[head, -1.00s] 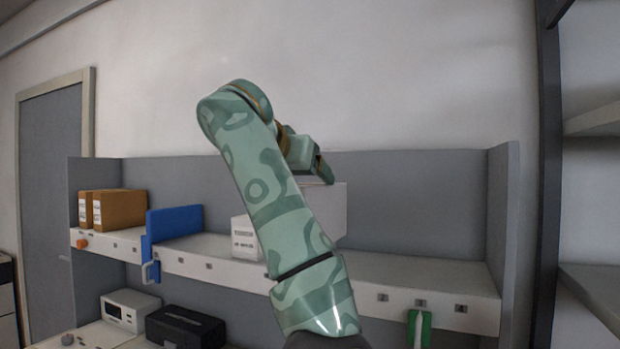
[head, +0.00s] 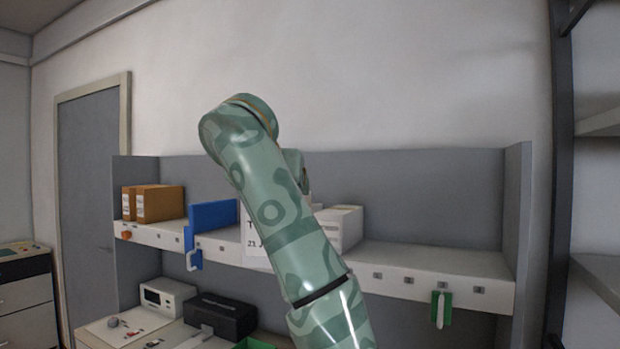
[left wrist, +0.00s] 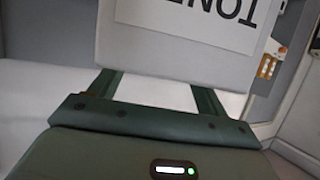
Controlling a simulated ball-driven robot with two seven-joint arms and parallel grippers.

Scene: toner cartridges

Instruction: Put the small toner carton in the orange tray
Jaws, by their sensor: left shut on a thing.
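My left gripper (left wrist: 155,88) is shut on a white carton (left wrist: 185,45) with a black-lettered label, partly readable as "TONE", upside down in the left wrist view. In the head view my left arm hides the fingers. The carton's labelled face (head: 252,238) shows left of the forearm, overlapping the shelf's front edge; it looks upright. Another white box (head: 345,227) stands on the shelf, right of the arm and partly behind it. I see no orange tray in these views. My right gripper is not in view.
The white shelf (head: 430,262) is clear to the right, with a green tag (head: 441,310) on its front. A blue panel (head: 212,215) and brown boxes (head: 158,203) stand at left. Below are a black box (head: 218,314), a white device (head: 167,296) and a green-edged thing (head: 257,343).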

